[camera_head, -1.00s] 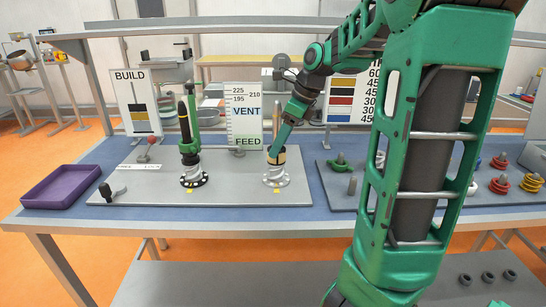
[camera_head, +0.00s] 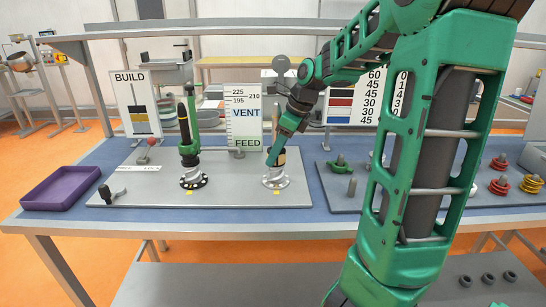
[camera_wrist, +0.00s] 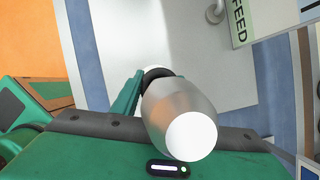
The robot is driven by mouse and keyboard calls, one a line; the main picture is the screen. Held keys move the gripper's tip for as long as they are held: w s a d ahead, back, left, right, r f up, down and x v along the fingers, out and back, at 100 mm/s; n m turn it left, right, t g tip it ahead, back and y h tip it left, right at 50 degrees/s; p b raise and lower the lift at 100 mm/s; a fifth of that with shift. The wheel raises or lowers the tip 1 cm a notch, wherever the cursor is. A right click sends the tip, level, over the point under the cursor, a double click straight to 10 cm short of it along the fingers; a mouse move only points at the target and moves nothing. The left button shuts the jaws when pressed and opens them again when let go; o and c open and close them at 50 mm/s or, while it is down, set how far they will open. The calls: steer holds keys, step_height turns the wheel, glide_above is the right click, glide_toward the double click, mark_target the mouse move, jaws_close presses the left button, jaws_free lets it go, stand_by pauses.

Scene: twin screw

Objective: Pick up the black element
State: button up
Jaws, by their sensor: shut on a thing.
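In the wrist view this black element (camera_wrist: 157,73) shows as a dark ring around the metal shaft, beside my green finger (camera_wrist: 125,95); the other finger is hidden behind the shaft. The shaft's silver tip (camera_wrist: 180,120) rises close to the camera. In the head view the fingers mostly hide the ring. A tan band (camera_head: 281,160) shows at the gripper, above the pale screw elements (camera_head: 276,179).
The left screw post (camera_head: 189,150) carries dark and green parts. The FEED sign (camera_head: 243,115) stands between the posts, behind them. A purple tray (camera_head: 62,188) lies at the left. A rack with several coloured rings (camera_head: 500,187) is at the right.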

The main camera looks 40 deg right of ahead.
steer(key=shift+w+r, duration=0.1)
step_height(320, 180, up, 20)
steer(key=shift+f, duration=0.2)
steer(key=shift+w+d+r, duration=0.1)
steer(key=shift+r, duration=1.3)
step_height(320, 180, up, 6)
steer(key=shift+f, duration=0.2)
